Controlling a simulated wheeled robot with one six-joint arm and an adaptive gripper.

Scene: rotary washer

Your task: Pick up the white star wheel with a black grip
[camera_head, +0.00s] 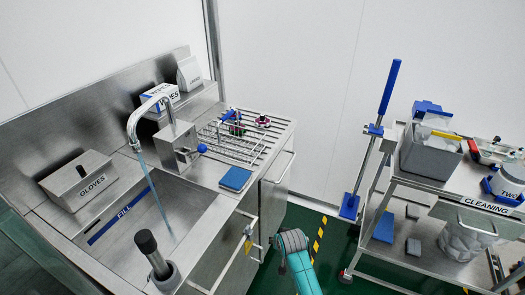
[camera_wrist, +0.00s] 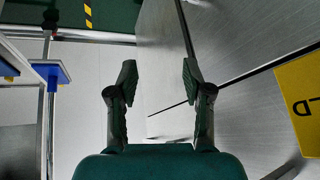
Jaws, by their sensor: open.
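I cannot make out a white star wheel with a black grip for certain in either view. Two small dark and pinkish parts stand on the slatted drain rack (camera_head: 215,145) at the right of the sink counter: one part (camera_head: 236,127) beside a blue piece, and one round part (camera_head: 262,121) near the back right corner. They are too small to identify. My gripper (camera_wrist: 157,80) is open in the wrist view, with nothing between its fingers. It faces the steel side panels and floor. In the head view my teal arm shows at the bottom centre, low beside the counter.
The sink basin (camera_head: 140,222) has a running tap (camera_head: 136,118). A blue sponge (camera_head: 235,179) lies at the counter's front edge. A glove box (camera_head: 82,180) stands at left. A cleaning cart (camera_head: 455,190) stands right, with a blue squeegee (camera_head: 376,140) beside it. Green floor lies between.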

